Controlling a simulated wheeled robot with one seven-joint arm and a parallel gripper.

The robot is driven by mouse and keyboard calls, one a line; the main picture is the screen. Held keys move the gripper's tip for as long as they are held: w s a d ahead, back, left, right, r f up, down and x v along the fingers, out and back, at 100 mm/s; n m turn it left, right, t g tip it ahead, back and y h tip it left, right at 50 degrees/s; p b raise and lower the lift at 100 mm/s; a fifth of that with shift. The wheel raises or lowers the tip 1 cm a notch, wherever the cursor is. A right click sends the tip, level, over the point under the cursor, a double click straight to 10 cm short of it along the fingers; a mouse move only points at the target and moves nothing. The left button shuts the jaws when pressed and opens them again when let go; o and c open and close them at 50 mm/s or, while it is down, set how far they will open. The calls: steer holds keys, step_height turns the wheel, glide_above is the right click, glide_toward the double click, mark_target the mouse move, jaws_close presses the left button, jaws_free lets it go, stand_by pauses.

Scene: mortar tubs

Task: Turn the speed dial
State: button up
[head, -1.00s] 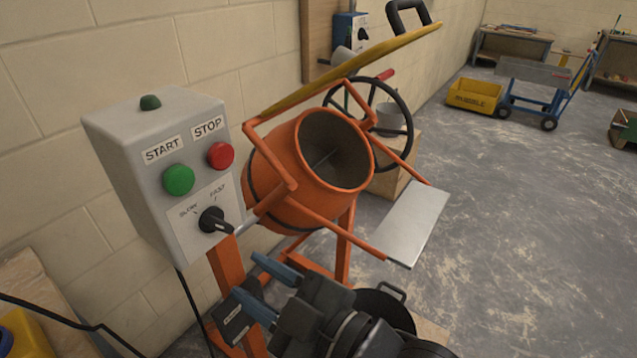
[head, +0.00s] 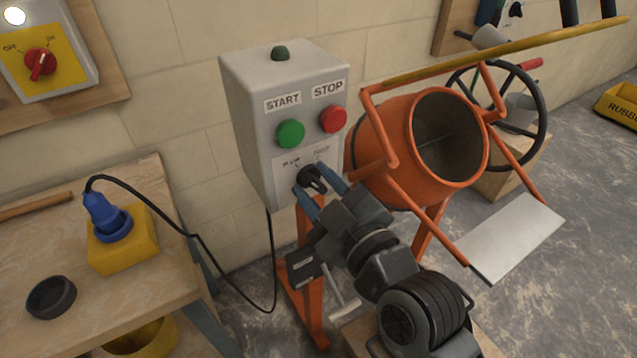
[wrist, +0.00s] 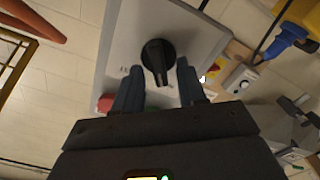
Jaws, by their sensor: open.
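The black speed dial (head: 312,179) sits on the front of the grey control box (head: 248,125), under the SLOW and FAST labels. My gripper (head: 309,178) is at the dial with its two blue fingers open, one on either side of it. In the wrist view the dial (wrist: 158,56) shows just beyond and between the fingertips (wrist: 158,76), its ridge lying roughly along the fingers. Contact with the dial cannot be made out.
The green START button (head: 290,133) and red STOP button (head: 333,119) are just above the dial. The orange mixer drum (head: 405,150) and its frame stand close on the right. A bench (head: 60,240) with a yellow socket block (head: 135,250) is on the left.

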jaws_close()
stand_by(0.3)
steer(key=shift+m, duration=0.3)
steer(key=m, duration=0.2)
steer(key=shift+w+d+r+m, duration=0.1)
steer(key=shift+d+m, duration=0.1)
steer(key=shift+m, duration=0.1)
steer(key=m, duration=0.3)
steer(key=shift+w+d+m, duration=0.1)
steer(key=shift+m, duration=0.3)
steer(key=m, duration=0.4)
steer(key=shift+w+d+p, duration=0.15)
steer(key=shift+d+p, duration=0.05)
steer(key=shift+p, duration=0.2)
steer(key=shift+m+p, duration=0.35)
steer(key=shift+m, duration=1.15)
